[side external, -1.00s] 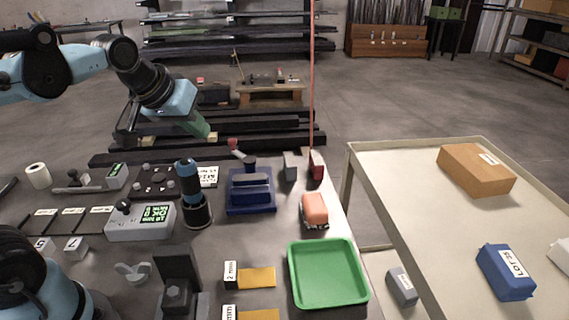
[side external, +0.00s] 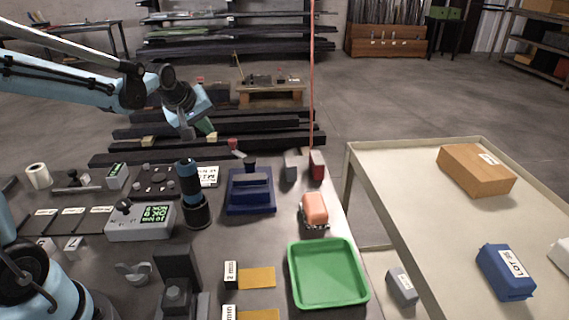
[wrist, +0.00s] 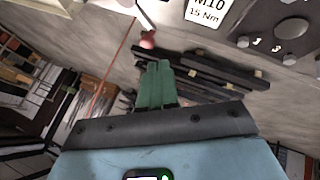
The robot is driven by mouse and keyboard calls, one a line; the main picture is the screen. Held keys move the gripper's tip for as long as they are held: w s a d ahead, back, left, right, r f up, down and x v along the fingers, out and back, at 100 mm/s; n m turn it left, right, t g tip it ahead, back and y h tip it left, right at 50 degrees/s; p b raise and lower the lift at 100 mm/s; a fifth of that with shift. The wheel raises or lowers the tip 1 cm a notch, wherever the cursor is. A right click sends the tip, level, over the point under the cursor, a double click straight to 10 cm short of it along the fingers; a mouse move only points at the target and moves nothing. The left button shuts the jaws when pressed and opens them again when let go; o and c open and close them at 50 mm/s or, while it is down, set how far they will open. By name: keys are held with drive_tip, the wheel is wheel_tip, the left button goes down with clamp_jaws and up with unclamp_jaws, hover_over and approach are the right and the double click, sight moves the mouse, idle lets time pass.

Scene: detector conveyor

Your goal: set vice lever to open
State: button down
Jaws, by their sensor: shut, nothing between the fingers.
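The blue vice (side external: 251,196) stands on the bench in the side view, with a dark piece on its far end. A short pale rod with a red knob (side external: 232,144) rises just behind the vice and tilts left; I take it as the lever, though its joint to the vice is not clear. The red knob (wrist: 148,41) also shows in the wrist view, ahead of my fingertips. My gripper (side external: 211,132) has green fingers, shut and empty, left of the knob and apart from it. In the wrist view my gripper (wrist: 159,65) has its fingers together.
A card reading M10 15 Nm (wrist: 208,10) lies near the lever. A blue-black cylinder (side external: 192,190) stands left of the vice. Grey and red blocks (side external: 317,164), an orange-topped piece (side external: 315,208) and a green tray (side external: 328,272) are to the right. Dark bars lie behind the bench.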

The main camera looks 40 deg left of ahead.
drive_tip(key=x, duration=0.9)
drive_tip(key=shift+w, duration=0.1)
idle(0.4)
drive_tip(key=shift+w+a+m, duration=0.1)
drive_tip(key=shift+w+m, duration=0.1)
drive_tip(key=shift+m, duration=0.3)
drive_tip(key=shift+w+h, duration=0.15)
drive_tip(key=shift+h, duration=0.25)
drive_tip(key=w+d+m+g+h, duration=0.2)
drive_tip(key=w+m+h, duration=0.5)
drive_tip(key=m, duration=0.6)
drive_tip(key=shift+w+d+m+g+h, duration=0.35)
drive_tip(key=shift+w+d, duration=0.4)
drive_tip(key=shift+w, duration=0.4)
